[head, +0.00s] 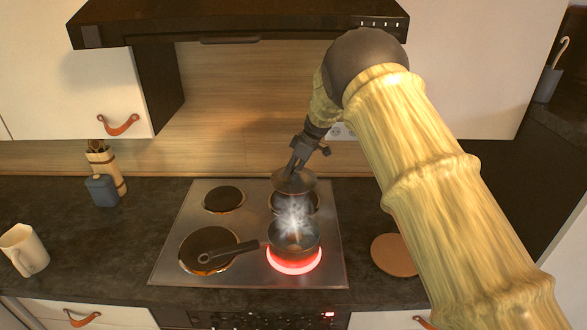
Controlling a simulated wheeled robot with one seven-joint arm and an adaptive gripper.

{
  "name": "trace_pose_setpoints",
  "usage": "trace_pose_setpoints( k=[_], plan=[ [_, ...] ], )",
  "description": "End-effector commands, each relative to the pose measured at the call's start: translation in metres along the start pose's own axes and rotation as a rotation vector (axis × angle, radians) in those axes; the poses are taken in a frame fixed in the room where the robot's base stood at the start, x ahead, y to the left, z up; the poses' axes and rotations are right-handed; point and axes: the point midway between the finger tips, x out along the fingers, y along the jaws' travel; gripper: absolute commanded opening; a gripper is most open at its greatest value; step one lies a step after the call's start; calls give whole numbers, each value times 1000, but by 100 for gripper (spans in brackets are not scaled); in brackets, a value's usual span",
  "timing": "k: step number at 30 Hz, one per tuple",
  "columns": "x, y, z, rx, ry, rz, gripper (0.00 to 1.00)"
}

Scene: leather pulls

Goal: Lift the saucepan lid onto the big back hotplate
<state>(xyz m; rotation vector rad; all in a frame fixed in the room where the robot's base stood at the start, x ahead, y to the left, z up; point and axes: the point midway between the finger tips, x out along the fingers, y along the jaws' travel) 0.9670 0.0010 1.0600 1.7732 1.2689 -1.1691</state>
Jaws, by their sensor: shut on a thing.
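My gripper (297,162) is shut on the saucepan lid (294,184), a dark round lid, seemingly by its top. The lid is held about level, and in the head view it overlaps the back right hotplate (309,206), which shows only in part below it. I cannot tell whether the lid touches that plate or hangs above it. The saucepan (294,240) stands uncovered on the glowing red front right hotplate (294,267), its handle pointing left. White steam (292,215) rises from it in front of the lid.
The back left hotplate (223,199) is bare. The front left hotplate (207,250) lies partly under the pan's handle. A round wooden board (394,255) lies right of the hob. The range hood (240,22) hangs above.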

Motion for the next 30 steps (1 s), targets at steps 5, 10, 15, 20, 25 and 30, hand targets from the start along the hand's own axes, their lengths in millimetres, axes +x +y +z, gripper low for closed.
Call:
trace_pose_setpoints(
  k=[5,10,15,20,25,30],
  plan=[
    [28,10,8,4,-2,-9,0],
    [44,12,15,5,-2,-10,0],
    [55,9,20,3,-4,-7,0],
    [70,10,25,3,-4,-9,0],
    [79,12,29,4,-4,-11,0],
    [80,11,29,4,-3,-10,0]
  ],
)
